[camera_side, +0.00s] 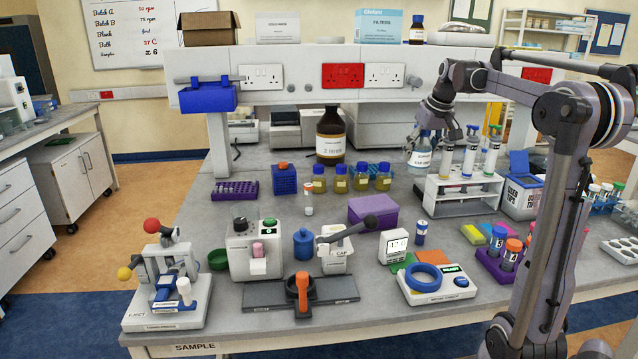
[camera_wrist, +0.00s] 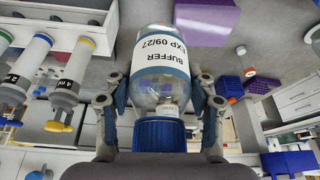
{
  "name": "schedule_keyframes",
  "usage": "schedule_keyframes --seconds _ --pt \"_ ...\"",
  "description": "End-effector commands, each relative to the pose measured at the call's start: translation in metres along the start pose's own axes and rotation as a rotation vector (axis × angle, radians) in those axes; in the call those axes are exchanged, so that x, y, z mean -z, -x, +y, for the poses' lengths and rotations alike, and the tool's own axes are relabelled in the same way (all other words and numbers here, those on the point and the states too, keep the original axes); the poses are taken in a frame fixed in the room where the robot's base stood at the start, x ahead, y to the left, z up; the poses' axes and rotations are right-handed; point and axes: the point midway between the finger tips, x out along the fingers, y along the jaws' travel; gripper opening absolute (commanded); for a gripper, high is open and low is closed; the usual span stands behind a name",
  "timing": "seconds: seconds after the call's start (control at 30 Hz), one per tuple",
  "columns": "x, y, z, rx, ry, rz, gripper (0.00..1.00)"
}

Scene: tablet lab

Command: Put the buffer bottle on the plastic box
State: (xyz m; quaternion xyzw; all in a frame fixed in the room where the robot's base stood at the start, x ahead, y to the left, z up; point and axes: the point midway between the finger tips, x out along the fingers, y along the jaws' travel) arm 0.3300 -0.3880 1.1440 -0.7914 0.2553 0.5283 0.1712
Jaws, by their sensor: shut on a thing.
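The buffer bottle (camera_side: 421,155) is clear with a white label and a blue cap. My gripper (camera_side: 432,128) is shut on it near the back of the bench, left of the syringe rack. In the wrist view the bottle (camera_wrist: 160,65) sits between the two fingers, with its blue cap towards the palm. I cannot tell whether its base touches the bench. The plastic box (camera_side: 372,212) is a plain purple block on the bench, in front of the bottle and to its left. It also shows in the wrist view (camera_wrist: 207,16) at the top, apart from the bottle.
A white rack of large syringes (camera_side: 463,194) stands close to the right of the bottle. Several yellow-filled bottles (camera_side: 340,181) and a big brown bottle (camera_side: 330,138) stand to the left.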

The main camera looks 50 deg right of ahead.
Motion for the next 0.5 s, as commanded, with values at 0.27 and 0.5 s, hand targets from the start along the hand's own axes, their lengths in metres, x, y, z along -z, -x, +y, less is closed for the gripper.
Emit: schedule_keyframes --seconds 0.27,0.5 --pt "0.009 -0.025 -0.026 0.0 0.002 0.002 0.1" --pt "0.023 -0.061 -0.065 0.0 0.001 0.001 0.1"
